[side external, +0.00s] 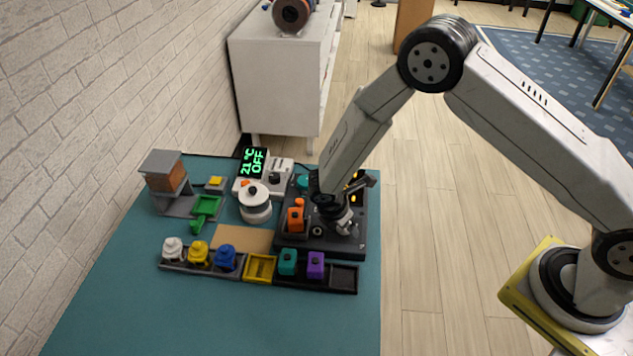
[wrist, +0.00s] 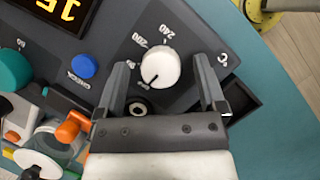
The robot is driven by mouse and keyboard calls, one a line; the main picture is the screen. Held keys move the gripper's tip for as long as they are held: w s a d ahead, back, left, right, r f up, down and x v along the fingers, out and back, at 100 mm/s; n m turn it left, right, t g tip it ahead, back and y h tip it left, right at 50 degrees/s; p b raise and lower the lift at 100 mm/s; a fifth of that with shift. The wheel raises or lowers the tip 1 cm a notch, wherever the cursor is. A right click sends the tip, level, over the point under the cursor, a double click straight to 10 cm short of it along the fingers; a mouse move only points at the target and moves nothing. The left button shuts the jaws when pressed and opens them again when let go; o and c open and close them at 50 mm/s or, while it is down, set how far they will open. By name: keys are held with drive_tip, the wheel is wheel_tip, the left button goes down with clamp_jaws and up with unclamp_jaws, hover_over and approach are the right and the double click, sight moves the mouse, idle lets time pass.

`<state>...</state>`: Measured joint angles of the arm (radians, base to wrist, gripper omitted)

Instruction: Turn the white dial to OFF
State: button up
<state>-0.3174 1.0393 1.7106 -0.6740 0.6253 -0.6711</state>
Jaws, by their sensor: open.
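The white dial (wrist: 161,66) is round and sits on a dark grey panel (wrist: 200,30) in the wrist view. Its dark pointer line points to the lower left, toward small lettering that I cannot read clearly. The marks 200 and 240 show above it. My gripper (wrist: 162,72) is open, with one finger on each side of the dial; whether they touch it I cannot tell. In the side external view my gripper (side external: 338,222) is low over the dark panel (side external: 320,247), and the dial is hidden behind it.
On the panel are a blue button (wrist: 84,66), a teal knob (wrist: 12,70), an amber display (wrist: 58,12) and an orange part (wrist: 72,127) near my left finger. A white unit (side external: 281,166) with a green "21°C OFF" display stands behind. A tray (side external: 344,279) of coloured parts lies in front.

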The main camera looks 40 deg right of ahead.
drive_tip(key=shift+r, duration=0.1)
drive_tip(key=v, duration=0.7)
drive_tip(key=shift+a+r, duration=0.2)
drive_tip(key=shift+r, duration=0.1)
drive_tip(key=s+d+r+m+t+y, duration=0.2)
drive_tip(key=s+d+r+m+y, duration=0.2)
drive_tip(key=s+d+r+m, duration=0.6)
drive_tip(key=shift+s+r+m+t, duration=0.3)
drive_tip(key=shift+s+r+m, duration=1.65)
drive_tip(key=shift+m, duration=2.15)
drive_tip(key=shift+s+f, duration=0.2)
drive_tip(key=shift+f, duration=0.05)
